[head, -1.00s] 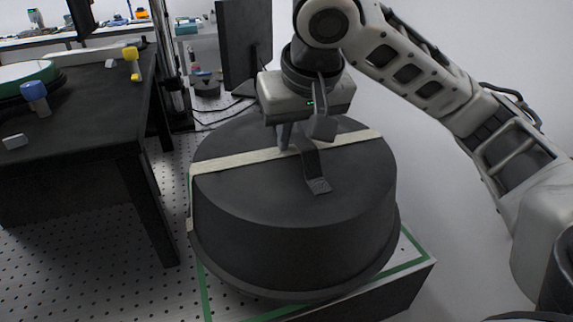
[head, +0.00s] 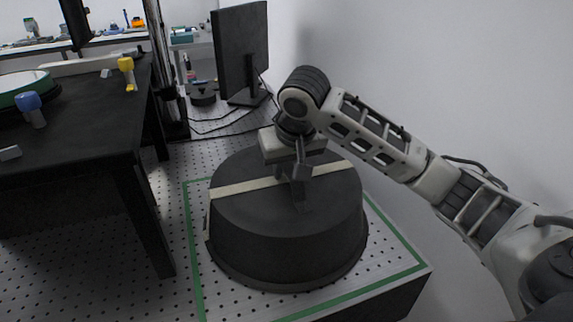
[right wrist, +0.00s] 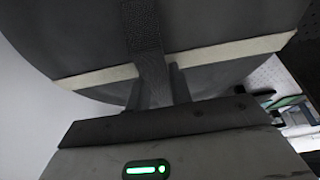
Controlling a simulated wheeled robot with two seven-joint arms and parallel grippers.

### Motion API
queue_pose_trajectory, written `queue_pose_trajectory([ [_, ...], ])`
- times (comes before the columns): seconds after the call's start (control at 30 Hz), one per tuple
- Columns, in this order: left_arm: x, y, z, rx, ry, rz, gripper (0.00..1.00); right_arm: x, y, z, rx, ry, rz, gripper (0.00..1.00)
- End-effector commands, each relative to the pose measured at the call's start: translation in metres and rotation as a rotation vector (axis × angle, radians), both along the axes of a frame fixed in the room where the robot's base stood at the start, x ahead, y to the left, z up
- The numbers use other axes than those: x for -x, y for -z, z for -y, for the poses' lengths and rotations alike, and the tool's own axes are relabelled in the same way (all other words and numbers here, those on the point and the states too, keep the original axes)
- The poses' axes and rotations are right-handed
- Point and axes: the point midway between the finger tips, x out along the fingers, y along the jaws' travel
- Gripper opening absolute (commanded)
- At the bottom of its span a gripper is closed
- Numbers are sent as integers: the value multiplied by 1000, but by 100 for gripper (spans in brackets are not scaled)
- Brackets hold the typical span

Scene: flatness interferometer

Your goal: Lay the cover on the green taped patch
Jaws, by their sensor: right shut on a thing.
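The cover (head: 285,240) is a large dark round drum shape with a cream band across its top and a dark strap handle. In the head view it is upright, inside the green tape outline of the taped patch (head: 385,262). I cannot tell whether its lower rim touches the surface. My right gripper (head: 297,178) is above the cover's top, shut on its strap handle. In the right wrist view the dark strap (right wrist: 147,40) runs to the fingers, with the cover's top and cream band behind. The cover hides the patch's middle. My left gripper is out of view.
A black table (head: 80,125) stands at the left with yellow and blue-topped items on it. A dark monitor (head: 241,50) stands behind the cover, near the white wall. The perforated surface is bare around the cover, inside the tape.

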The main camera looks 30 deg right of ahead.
Motion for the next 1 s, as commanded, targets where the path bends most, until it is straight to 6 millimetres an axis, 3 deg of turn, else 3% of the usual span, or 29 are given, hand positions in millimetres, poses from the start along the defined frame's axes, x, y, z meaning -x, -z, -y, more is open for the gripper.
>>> queue_pose_trajectory([
  [0.3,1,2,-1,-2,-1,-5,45,0,1,0,-1,0,4,0],
  [0.33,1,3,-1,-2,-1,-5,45,0,2,0,0,0,2,27],
  [0.4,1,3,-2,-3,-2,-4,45,0,2,0,0,0,2,43],
  [0.77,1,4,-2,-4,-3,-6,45,1,-3,-1,0,0,3,43],
  [1.0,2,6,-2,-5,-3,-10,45,15,-42,-5,-1,-2,9,43],
])
